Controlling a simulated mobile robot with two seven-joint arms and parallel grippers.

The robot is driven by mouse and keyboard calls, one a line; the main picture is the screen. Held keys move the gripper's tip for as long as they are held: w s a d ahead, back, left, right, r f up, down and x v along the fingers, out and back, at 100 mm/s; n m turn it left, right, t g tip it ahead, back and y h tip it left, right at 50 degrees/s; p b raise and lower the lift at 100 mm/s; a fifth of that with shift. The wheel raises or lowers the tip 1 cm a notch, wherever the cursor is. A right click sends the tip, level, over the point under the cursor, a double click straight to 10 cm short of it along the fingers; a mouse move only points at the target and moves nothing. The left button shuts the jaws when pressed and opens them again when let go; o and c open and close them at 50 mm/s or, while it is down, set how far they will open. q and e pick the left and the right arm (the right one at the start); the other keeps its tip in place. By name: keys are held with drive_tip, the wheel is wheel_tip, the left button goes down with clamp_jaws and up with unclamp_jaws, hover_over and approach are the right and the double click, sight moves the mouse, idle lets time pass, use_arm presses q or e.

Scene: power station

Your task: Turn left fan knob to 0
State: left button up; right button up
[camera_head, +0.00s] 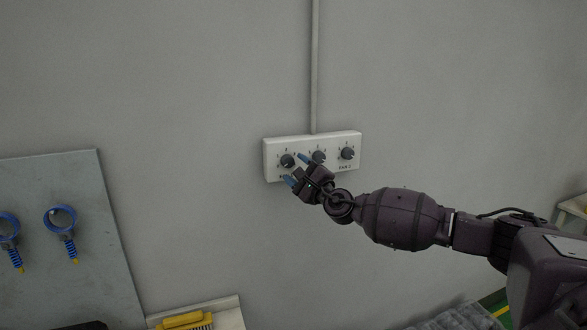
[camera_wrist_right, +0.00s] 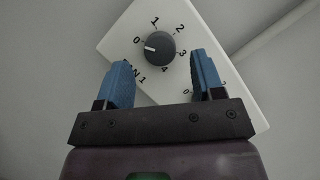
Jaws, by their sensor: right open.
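The left fan knob (camera_head: 287,161) is a round dark knob on the white control panel (camera_head: 333,140) on the wall. In the right wrist view the knob (camera_wrist_right: 160,47) has a white pointer mark on its left side, directed roughly toward the printed 0. My right gripper (camera_head: 297,168) is open in front of the panel's left end. In the wrist view its blue fingers (camera_wrist_right: 161,68) stand apart on either side below the knob, with nothing between them. Contact with the knob does not show. My left gripper is out of view.
A middle knob (camera_head: 319,156) and a right knob (camera_head: 347,152) sit on the same panel. A vertical conduit (camera_head: 314,70) runs up from it. A grey board (camera_head: 60,240) with blue ring tools is at left. A yellow brush (camera_head: 187,321) lies below. The wall around the panel is clear.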

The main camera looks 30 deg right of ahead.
drive_tip(key=b+v, duration=0.1)
drive_tip(key=v, duration=0.7)
drive_tip(key=shift+s+b, duration=0.35)
drive_tip(key=s+a+f+m+g, duration=0.35)
drive_tip(key=a+f+m, duration=0.25)
drive_tip(key=f+m, duration=0.8)
drive_tip(key=s+a+f+m+g, duration=0.2)
drive_tip(key=s+a+f+m, duration=0.5)
drive_tip(key=m, duration=1.3)
drive_tip(key=s+a+f+m+g, duration=0.2)
drive_tip(key=s+f+m, duration=0.5)
drive_tip(key=s+f, duration=0.2)
drive_tip(key=s+a+f+m+g+h, duration=0.1)
drive_tip(key=s+a+f+m+g, duration=0.1)
drive_tip(key=s+f+m, duration=0.5)
wheel_tip(320, 180, down, 3)
drive_tip(key=shift+s+a+f+h+b, duration=0.2)
drive_tip(key=shift+s+a+h+b, duration=0.15)
drive_tip(key=shift+s, duration=0.6)
